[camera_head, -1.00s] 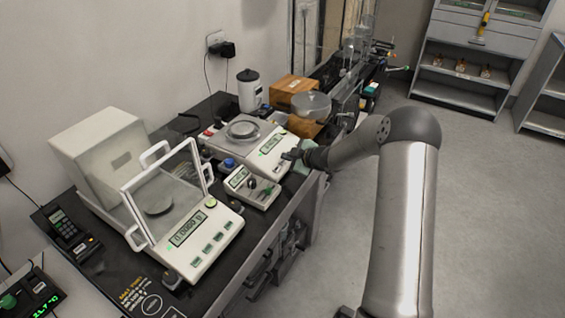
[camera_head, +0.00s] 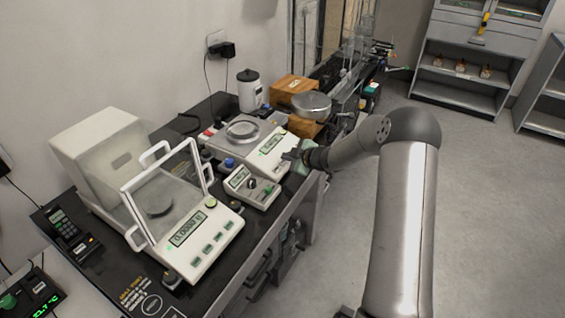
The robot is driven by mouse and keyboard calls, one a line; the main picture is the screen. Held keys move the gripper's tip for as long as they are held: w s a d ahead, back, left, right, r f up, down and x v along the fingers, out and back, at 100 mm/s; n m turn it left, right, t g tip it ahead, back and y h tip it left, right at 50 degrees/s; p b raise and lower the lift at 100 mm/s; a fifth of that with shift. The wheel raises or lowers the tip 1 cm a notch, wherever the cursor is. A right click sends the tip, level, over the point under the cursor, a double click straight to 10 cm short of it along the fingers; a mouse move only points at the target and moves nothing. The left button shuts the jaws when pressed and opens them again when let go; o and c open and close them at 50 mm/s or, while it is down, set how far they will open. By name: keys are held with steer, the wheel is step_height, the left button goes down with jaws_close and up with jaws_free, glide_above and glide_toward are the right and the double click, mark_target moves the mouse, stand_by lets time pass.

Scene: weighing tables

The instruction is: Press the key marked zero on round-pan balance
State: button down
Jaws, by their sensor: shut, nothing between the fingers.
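The round-pan balance (camera_head: 225,149) is a white unit with a round metal pan (camera_head: 242,130) and a lit green display (camera_head: 271,144). It stands on the black table behind the small control box. My gripper (camera_head: 290,156) is shut and empty at the balance's front right corner, by the front panel beside the display. The gripper and wrist cover part of that panel, so the key marked zero cannot be made out. I cannot tell whether the fingertips touch the balance.
A balance with an open glass draft shield (camera_head: 165,190) stands at the front left. A small control box (camera_head: 252,187) sits between the balances. A white jar (camera_head: 249,92) and wooden boxes (camera_head: 294,87) stand behind. Open floor (camera_head: 480,220) lies to the right.

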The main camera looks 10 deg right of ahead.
steer(key=shift+f, duration=0.15)
steer(key=shift+w+f, duration=0.1)
steer(key=shift+f, duration=0.15)
steer(key=shift+a+f+b, duration=0.15)
steer(key=shift+f+b, duration=0.25)
steer(key=shift+b, duration=0.15)
stand_by(0.6)
steer(key=shift+r, duration=0.1)
steer(key=shift+r+p, duration=0.7)
steer(key=r+p, duration=0.1)
steer(key=d+r+p, duration=0.1)
steer(key=r, duration=0.1)
steer(key=s+r+p, duration=0.1)
steer(key=p, duration=0.1)
steer(key=shift+d+r, duration=0.2)
steer(key=shift+r, duration=0.15)
stand_by(0.7)
